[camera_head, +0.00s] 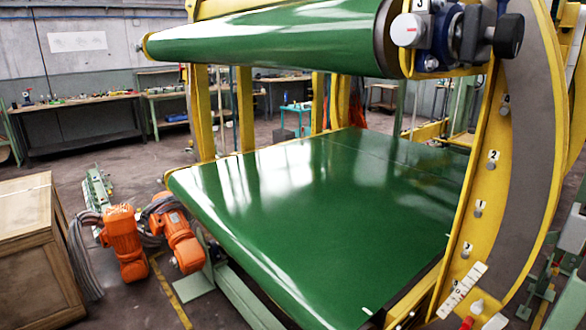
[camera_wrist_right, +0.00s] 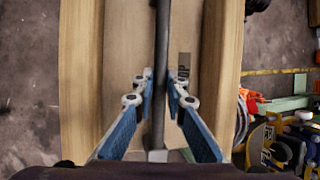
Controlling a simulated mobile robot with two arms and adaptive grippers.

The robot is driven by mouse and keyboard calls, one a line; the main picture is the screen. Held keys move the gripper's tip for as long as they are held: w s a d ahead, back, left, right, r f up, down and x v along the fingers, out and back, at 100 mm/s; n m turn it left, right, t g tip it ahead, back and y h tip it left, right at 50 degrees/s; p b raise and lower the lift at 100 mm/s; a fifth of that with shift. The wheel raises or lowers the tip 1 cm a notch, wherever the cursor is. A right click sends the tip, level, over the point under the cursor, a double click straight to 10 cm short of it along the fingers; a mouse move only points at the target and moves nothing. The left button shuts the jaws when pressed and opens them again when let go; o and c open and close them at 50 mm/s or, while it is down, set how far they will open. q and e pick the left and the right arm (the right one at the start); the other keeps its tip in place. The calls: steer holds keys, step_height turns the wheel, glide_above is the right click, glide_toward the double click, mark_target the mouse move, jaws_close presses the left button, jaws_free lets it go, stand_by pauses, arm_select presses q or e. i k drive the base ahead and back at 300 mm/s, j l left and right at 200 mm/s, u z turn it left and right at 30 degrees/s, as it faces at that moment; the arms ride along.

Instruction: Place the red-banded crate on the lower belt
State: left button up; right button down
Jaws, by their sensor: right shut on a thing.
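In the right wrist view my right gripper (camera_wrist_right: 161,82) is shut on a dark bar (camera_wrist_right: 161,35) that runs across a wooden crate (camera_wrist_right: 115,60). The crate has light boards and a dark lettered mark; no red band shows on it in this view. In the head view the lower belt (camera_head: 310,210) is wide, green and bare. A wooden crate (camera_head: 40,240) stands at the left edge, partly cut off; no red band shows on it, and I cannot tell whether it is the same crate. My left gripper is not in view.
The upper green belt roller (camera_head: 270,40) hangs above the lower belt. A yellow curved side frame (camera_head: 500,170) bounds it on the right. Orange motors (camera_head: 125,240) stand between the crate and the belt. Workbenches (camera_head: 80,120) line the back wall.

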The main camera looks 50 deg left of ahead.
mark_target(316, 231)
steer(key=k+j+u, duration=0.15)
steer(key=j, duration=0.4)
steer(key=k+j+u, duration=0.15)
steer(key=j, duration=0.4)
steer(key=j+u, duration=0.15)
steer(key=j, duration=1)
steer(key=k+j, duration=0.15)
steer(key=j, duration=0.9)
steer(key=k, duration=0.05)
